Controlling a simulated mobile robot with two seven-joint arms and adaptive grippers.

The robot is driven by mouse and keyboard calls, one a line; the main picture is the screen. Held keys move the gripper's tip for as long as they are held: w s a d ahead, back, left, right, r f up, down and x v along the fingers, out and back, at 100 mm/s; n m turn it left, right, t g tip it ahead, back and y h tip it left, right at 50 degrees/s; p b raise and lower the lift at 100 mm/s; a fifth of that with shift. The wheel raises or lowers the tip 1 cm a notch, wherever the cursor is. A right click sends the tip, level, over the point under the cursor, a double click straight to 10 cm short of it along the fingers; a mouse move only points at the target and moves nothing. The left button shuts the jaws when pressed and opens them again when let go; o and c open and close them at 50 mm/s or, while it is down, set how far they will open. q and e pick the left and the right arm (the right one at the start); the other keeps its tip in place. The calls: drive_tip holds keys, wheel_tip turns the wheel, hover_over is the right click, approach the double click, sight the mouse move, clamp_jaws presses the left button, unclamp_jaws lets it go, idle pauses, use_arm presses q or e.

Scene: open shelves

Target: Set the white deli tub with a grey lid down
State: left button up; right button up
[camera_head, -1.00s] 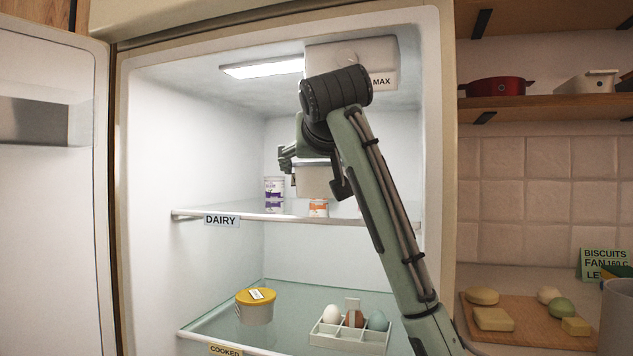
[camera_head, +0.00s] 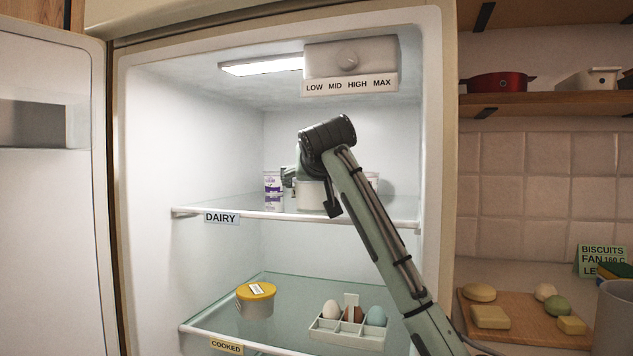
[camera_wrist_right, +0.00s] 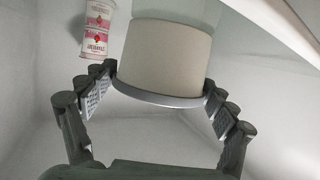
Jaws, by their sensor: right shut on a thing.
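The white deli tub (camera_head: 312,196) is in my right gripper (camera_head: 308,180) over the upper DAIRY shelf, inside the open fridge. It looks upright and low, close to the shelf glass; I cannot tell whether its base touches. In the right wrist view the tub's pale wall (camera_wrist_right: 165,58) shows with its grey lid rim (camera_wrist_right: 160,100) between the two fingers of my right gripper (camera_wrist_right: 162,96), which is shut on it. My forearm and wrist hide part of the tub in the head view. My left gripper is not in view.
Purple-and-white pots (camera_head: 273,190) stand stacked just left of the tub. The DAIRY shelf edge (camera_head: 290,216) runs in front. Below are a yellow-lidded tub (camera_head: 256,300) and an egg holder (camera_head: 345,335).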

drive_tip(key=o, duration=1)
drive_tip(key=shift+f, duration=0.15)
drive_tip(key=shift+o, duration=1.4)
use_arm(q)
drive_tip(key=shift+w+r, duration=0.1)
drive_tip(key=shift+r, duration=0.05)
use_arm(e)
drive_tip(key=shift+r, duration=0.2)
use_arm(q)
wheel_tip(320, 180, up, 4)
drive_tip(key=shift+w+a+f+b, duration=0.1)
drive_tip(key=shift+b, duration=0.8)
use_arm(e)
drive_tip(key=v, duration=1.2)
